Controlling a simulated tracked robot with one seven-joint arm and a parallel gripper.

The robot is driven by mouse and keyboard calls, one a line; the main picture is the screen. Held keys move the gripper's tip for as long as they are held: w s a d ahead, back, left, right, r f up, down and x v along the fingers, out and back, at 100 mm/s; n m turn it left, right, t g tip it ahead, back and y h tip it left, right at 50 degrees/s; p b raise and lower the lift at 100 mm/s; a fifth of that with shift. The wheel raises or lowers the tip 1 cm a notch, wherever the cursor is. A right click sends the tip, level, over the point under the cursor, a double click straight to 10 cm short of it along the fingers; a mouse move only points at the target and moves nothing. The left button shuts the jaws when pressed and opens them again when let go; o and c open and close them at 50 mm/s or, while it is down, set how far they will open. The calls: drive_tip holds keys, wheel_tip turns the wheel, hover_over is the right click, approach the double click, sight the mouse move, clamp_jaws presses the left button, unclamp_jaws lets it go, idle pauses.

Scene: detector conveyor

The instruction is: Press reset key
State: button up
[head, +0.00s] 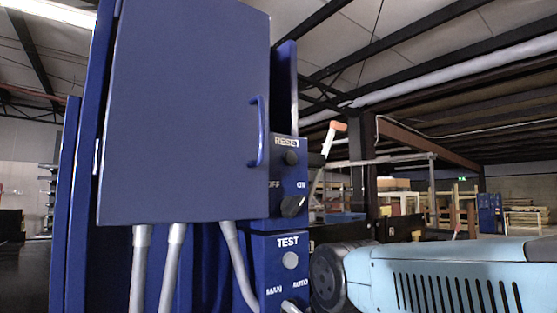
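The reset key (291,157) is a dark round button under the white word RESET on a blue control box, right of the large blue cabinet door (180,110). The door's edge and its blue handle (256,132) stand just left of the key, and the key's face shows. Below it is a black rotary knob (293,206), with its left label partly covered by the door. Part of my arm, light blue with a dark joint, shows at the lower right, apart from the key. My gripper is not in view.
A lower blue box carries a TEST button (290,260) and a MAN/AUTO switch (290,306), cut by the bottom edge. Grey conduits (174,265) hang under the door. An orange-topped lever (333,132) stands to the right. Open space shows right of the boxes above my arm.

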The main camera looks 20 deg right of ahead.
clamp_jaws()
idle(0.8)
